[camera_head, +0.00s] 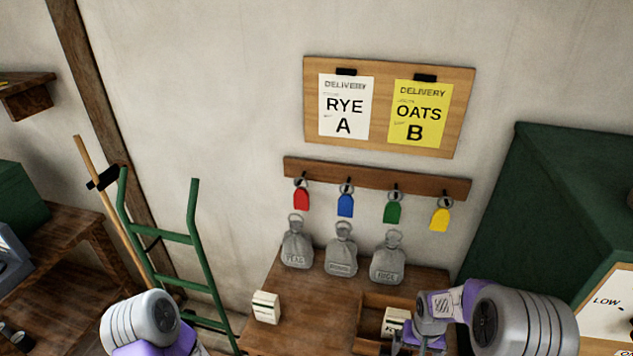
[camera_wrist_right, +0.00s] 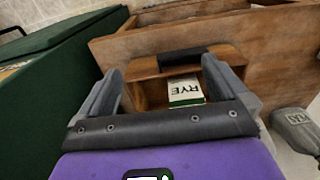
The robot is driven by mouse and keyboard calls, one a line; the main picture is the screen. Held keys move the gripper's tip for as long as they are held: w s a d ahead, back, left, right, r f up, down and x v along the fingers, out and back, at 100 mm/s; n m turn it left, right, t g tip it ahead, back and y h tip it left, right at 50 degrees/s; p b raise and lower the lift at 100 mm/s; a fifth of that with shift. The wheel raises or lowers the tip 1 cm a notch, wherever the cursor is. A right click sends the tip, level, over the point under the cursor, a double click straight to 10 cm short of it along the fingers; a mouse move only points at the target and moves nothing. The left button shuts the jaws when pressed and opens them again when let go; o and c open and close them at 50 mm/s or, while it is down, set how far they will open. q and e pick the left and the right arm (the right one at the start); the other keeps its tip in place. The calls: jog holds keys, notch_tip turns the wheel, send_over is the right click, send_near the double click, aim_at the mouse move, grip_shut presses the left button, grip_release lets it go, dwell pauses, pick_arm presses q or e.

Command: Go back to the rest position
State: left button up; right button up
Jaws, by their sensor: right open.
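My right gripper (camera_head: 425,335) is at the bottom right of the head view, over the front of the wooden desk (camera_head: 330,325). In the right wrist view its two fingers (camera_wrist_right: 165,85) stand wide apart with nothing between them. Beyond the fingers is an open drawer (camera_wrist_right: 222,53) with a dark handle (camera_wrist_right: 182,60). A small box marked RYE (camera_wrist_right: 186,91) lies in the drawer; a pale box (camera_head: 395,319) shows beside my right gripper in the head view. My left arm comes in at the bottom left; its fingers are out of the picture.
Several grey ringed weights (camera_head: 341,256) stand at the desk's back, and a pale box (camera_head: 265,307) at its left. Coloured tags (camera_head: 345,206) hang on a rack (camera_head: 375,178) below the notice board (camera_head: 455,112). A green hand truck (camera_head: 195,245) stands left; a green cabinet (camera_head: 545,190) right.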

pick_arm(q)
jog(key=f+b, duration=0.3)
jog(key=shift+w, duration=0.2)
pick_arm(e)
jog(key=s+a+f+y, duration=0.4)
jog(key=s+a+f, duration=1.1)
jog(key=a+f, duration=0.1)
jog(key=shift+s+f+t, duration=0.3)
jog(key=shift+f, duration=0.1)
